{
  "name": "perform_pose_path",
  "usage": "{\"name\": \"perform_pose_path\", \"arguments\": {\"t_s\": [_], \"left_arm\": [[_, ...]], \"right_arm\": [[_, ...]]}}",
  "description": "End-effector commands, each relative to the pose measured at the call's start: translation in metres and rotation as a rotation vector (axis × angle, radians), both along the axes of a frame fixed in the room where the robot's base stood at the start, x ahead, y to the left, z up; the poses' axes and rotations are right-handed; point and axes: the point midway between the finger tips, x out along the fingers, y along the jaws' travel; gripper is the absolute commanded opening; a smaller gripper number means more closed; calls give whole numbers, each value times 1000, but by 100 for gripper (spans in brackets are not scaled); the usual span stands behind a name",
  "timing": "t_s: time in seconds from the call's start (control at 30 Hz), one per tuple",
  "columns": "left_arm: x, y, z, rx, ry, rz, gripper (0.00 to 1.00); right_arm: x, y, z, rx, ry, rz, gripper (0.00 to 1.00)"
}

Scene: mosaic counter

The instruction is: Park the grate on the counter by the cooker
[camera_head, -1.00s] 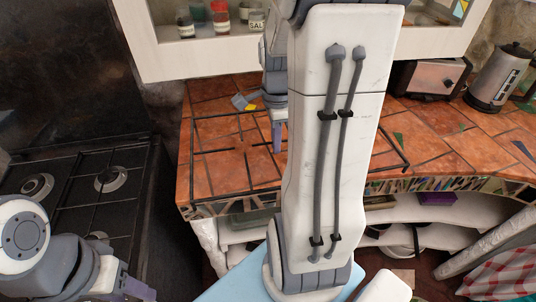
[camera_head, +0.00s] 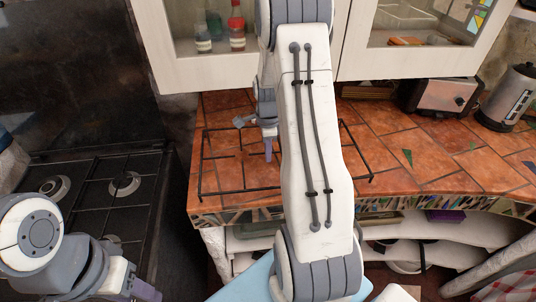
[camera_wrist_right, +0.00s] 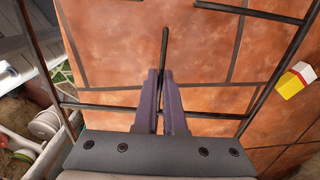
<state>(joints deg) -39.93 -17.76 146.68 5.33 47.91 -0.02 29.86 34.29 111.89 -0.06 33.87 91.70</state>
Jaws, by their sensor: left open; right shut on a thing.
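The black wire grate (camera_head: 206,165) is over the left part of the tiled counter (camera_head: 430,150), just right of the cooker (camera_head: 85,215). My right gripper (camera_head: 268,150) points down at the grate, its arm covering the middle of it. In the right wrist view my right gripper (camera_wrist_right: 161,100) is shut on a thin bar of the grate (camera_wrist_right: 164,48), with tiles close behind. I cannot tell whether the grate touches the tiles. My left gripper (camera_head: 146,292) is open and empty at the bottom left, in front of the cooker, its tips partly cut off by the frame.
A toaster (camera_head: 438,97) and a kettle (camera_head: 508,97) stand at the back right of the counter. A white wall cabinet (camera_head: 350,40) hangs above. A yellow, white and red block (camera_wrist_right: 294,80) lies on the tiles beside the grate.

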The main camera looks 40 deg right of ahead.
Motion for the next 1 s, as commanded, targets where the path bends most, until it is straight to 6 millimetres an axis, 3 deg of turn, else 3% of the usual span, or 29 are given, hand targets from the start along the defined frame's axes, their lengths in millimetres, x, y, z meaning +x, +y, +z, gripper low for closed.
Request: {"name": "perform_pose_path", "arguments": {"t_s": [0.13,0.47,0.57,1.0], "left_arm": [[0,0,5,0,0,0,50],[0,0,3,0,0,0,50],[0,0,3,0,0,0,50],[0,0,3,0,0,0,50]], "right_arm": [[0,0,-13,-1,-2,1,0],[1,-1,-16,-2,-3,1,0],[0,0,-17,-1,-1,0,37],[1,-1,-8,-2,-3,0,37]]}}
